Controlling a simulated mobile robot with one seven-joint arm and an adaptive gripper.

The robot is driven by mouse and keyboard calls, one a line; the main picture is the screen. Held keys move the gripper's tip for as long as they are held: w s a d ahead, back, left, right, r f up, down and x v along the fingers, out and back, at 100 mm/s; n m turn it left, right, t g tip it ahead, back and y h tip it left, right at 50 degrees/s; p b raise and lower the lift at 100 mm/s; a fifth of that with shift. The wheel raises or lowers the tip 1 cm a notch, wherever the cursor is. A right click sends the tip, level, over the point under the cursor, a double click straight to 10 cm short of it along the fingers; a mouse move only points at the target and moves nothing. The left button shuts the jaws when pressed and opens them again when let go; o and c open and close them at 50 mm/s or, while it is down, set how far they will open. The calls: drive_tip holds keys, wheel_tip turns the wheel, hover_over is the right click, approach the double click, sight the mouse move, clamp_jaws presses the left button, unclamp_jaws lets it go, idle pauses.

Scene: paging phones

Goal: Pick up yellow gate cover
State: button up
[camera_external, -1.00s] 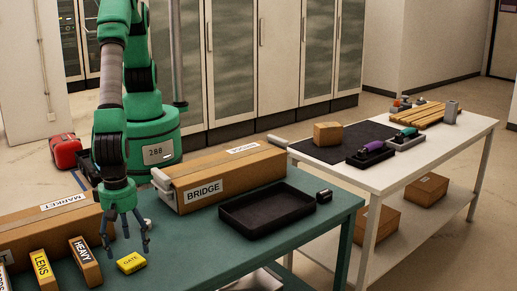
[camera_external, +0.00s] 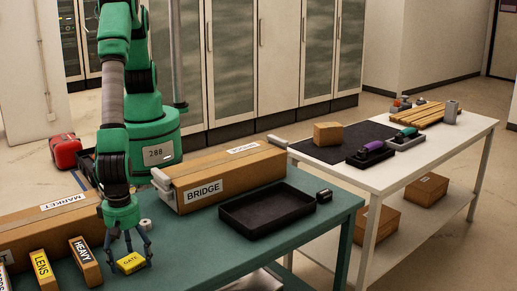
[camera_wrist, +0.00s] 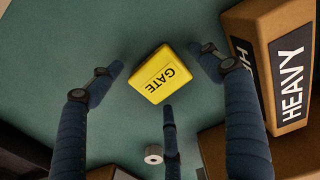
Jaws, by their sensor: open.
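The yellow gate cover (camera_external: 130,263), a small block marked GATE, lies on the green table (camera_external: 215,262). In the wrist view the gate cover (camera_wrist: 160,74) sits between and a little beyond my fingertips, with its label facing up. My gripper (camera_external: 129,256) is open above and around the cover, fingers pointing down. In the wrist view my gripper (camera_wrist: 160,85) shows three dark blue fingers spread apart with nothing held. I cannot tell whether any finger touches the cover.
The HEAVY block (camera_external: 86,262) stands close left of the cover, and shows at right in the wrist view (camera_wrist: 285,65). The LENS block (camera_external: 43,270) is further left. A white roll (camera_external: 146,225), BRIDGE box (camera_external: 215,180) and black tray (camera_external: 267,211) lie behind. Table right of the cover is clear.

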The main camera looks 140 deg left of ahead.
sight(131, 260)
drive_tip(key=c, duration=1.3)
wheel_tip(131, 260, up, 10)
drive_tip(key=shift+p, duration=0.4)
